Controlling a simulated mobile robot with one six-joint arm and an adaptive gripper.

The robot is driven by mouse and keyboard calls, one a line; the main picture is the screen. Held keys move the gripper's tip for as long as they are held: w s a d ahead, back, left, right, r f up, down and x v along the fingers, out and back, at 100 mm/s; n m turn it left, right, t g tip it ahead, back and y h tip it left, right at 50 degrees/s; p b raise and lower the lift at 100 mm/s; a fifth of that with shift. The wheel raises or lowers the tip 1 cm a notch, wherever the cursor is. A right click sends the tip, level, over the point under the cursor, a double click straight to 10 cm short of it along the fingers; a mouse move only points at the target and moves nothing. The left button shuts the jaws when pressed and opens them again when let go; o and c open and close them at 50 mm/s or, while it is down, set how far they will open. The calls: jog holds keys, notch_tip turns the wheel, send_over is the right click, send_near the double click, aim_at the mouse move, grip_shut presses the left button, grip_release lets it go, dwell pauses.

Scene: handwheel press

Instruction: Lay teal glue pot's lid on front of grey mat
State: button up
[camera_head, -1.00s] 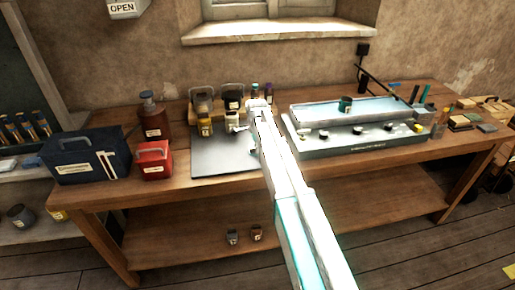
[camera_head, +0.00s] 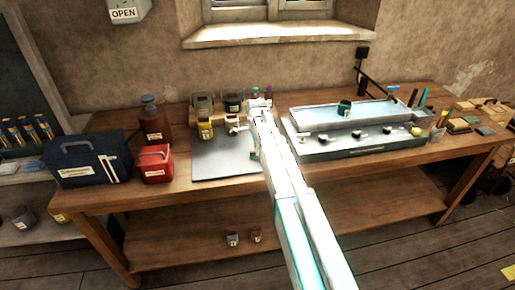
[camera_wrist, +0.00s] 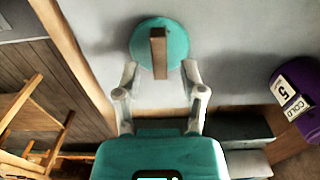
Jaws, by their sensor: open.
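The teal lid (camera_wrist: 177,38), a round disc with a wooden bar handle, lies on the grey mat in the wrist view. My gripper (camera_wrist: 160,72) is open, with one finger on each side just below the bar; the fingers are not closed on it. The grey mat (camera_head: 220,160) lies on the bench left of my arm in the head view. There my forearm hides the gripper and the mat's right part; a small teal patch shows beside it, too small to identify. A dark teal pot (camera_head: 344,107) stands on the long bench unit at right.
The long bench unit (camera_head: 350,146) with knobs fills the right of the bench. A red box (camera_head: 155,165), blue toolbox (camera_head: 75,160) and brown bottle (camera_head: 152,122) stand left of the mat.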

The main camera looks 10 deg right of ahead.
notch_tip(320, 180, up, 10)
jog(key=p, duration=0.9)
jog(key=shift+r+p, duration=0.25)
jog(key=shift+p, duration=0.15)
dwell(0.3)
jog(key=s+n, duration=1.8)
jog(key=s, duration=1.1)
jog(key=shift+a, duration=0.15)
